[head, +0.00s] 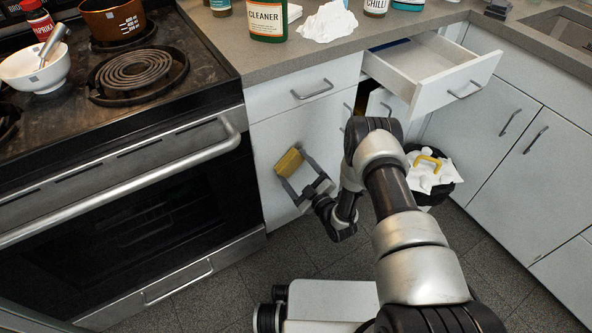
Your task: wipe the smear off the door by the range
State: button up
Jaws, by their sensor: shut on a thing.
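The white cabinet door (275,205) by the range (130,190) is closed, below a closed drawer. My gripper (293,167) is in front of this door and shut on a yellow sponge (288,162).
An open drawer (480,75) juts out right of the door. Below it a bin (443,190) holds white scraps and a yellow handle-shaped thing. A cleaner bottle (267,18) and a crumpled white cloth or paper (327,22) are on the counter (290,62).

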aim_at(297, 159)
jog(key=shift+w+a, duration=0.15)
jog(key=shift+w, duration=0.05)
